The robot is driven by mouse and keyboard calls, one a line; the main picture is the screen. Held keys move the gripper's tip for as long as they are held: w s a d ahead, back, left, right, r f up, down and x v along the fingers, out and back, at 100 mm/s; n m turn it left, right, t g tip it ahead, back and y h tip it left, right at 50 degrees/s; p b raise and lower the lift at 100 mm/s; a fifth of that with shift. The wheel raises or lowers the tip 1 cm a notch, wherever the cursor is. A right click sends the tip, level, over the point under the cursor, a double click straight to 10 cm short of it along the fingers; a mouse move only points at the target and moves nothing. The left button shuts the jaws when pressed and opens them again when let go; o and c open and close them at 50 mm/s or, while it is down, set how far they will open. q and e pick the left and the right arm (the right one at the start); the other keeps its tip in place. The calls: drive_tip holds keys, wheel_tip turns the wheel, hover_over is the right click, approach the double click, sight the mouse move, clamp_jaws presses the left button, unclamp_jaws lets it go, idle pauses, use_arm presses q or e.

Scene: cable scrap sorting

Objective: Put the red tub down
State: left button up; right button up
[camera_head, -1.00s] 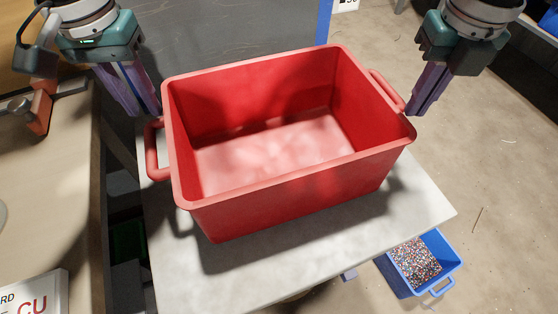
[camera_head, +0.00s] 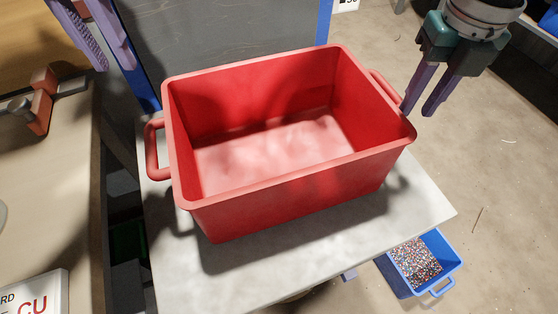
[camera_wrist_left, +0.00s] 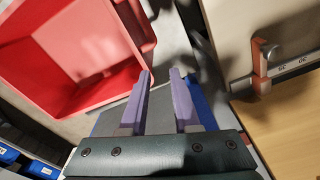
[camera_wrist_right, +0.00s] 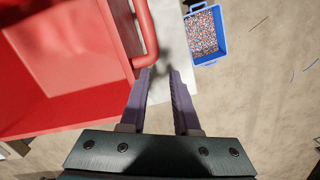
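The red tub (camera_head: 290,180) is upright and empty on a pale tabletop (camera_head: 330,245). It has a handle at its left end (camera_head: 153,150) and one at its right end (camera_head: 386,88). My left gripper (camera_head: 117,68) is open and empty, up and left of the left handle and clear of it. The left wrist view shows its spread fingers (camera_wrist_left: 161,72) beside the tub (camera_wrist_left: 65,50). My right gripper (camera_head: 417,112) is open by the right handle. In the right wrist view its fingers (camera_wrist_right: 160,72) are apart, with the handle (camera_wrist_right: 146,30) outside the left finger; contact is unclear.
A blue bin (camera_head: 440,265) of mixed granules stands on the floor at lower right. A wooden bench (camera_head: 50,180) at left holds an orange-and-grey device (camera_head: 42,100) and a sign (camera_head: 35,295). A dark panel with a blue edge (camera_head: 323,22) stands behind the tub.

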use_arm(q)
wheel_tip(320, 180, up, 4)
drive_tip(key=shift+s+f, duration=0.15)
drive_tip(key=shift+f, duration=0.1)
use_arm(e)
wheel_tip(320, 180, up, 12)
drive_tip(key=shift+s, duration=0.45)
